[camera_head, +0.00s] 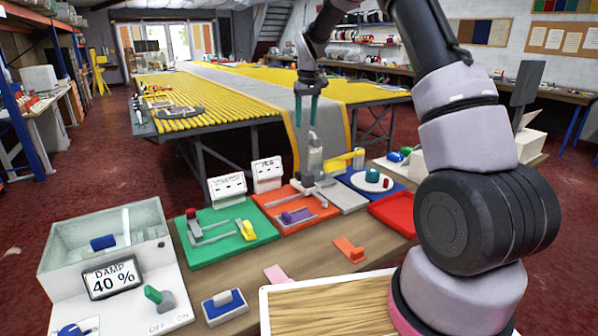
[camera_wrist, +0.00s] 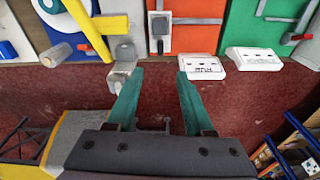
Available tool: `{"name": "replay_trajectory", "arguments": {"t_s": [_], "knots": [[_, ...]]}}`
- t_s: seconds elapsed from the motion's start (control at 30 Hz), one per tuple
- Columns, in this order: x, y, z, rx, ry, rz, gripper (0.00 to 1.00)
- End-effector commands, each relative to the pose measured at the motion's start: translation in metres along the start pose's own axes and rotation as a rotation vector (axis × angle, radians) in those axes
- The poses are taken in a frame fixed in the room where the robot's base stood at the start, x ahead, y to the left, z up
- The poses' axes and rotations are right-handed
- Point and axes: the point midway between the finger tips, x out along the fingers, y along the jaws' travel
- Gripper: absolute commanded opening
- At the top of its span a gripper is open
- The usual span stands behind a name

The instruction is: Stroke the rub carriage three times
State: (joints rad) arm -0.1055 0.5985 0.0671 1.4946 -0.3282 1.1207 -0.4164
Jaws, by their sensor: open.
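An orange board (camera_head: 305,218) lies on the near table, with a white sign block (camera_head: 267,172) behind it whose lettering is too small to read surely. On the board, a purple block (camera_head: 296,215) sits on a grey piece beside a grey rail; I cannot tell surely which part is the rub carriage. A grey upright (camera_head: 312,162) stands at the board's back right. My gripper (camera_head: 306,122) is open and empty above and behind the board, its teal fingers pointing down. In the wrist view, my gripper (camera_wrist: 160,74) is apart from the orange board (camera_wrist: 195,25) and sign (camera_wrist: 200,67).
A green board (camera_head: 222,238) with a red knob and yellow piece lies left of the orange one. A blue board (camera_head: 353,180) and red tray (camera_head: 393,211) lie right. A damp box (camera_head: 60,245) stands far left. A yellow slatted table (camera_head: 215,98) stands behind.

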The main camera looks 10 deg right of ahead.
Motion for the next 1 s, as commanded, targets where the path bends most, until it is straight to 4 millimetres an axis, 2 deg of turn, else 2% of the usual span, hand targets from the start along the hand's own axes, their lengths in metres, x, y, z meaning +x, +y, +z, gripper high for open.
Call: {"name": "replay_trajectory", "arguments": {"t_s": [0.03,0.1,0.2,0.3,0.53,0.8,1.0], "knots": [[0.028,-0.001,-0.01,-0.025,-0.027,-0.001,0.53],[0.054,-0.002,-0.02,-0.054,-0.051,0.0,0.53],[0.084,-0.002,-0.028,-0.085,-0.077,0.001,0.53],[0.1,-0.003,-0.032,-0.103,-0.09,0.001,0.53],[0.123,-0.003,-0.031,-0.11,-0.097,0.001,0.53],[0.174,-0.003,-0.026,-0.109,-0.098,0.0,0.53],[0.202,-0.003,-0.023,-0.109,-0.097,0.0,0.53]]}}
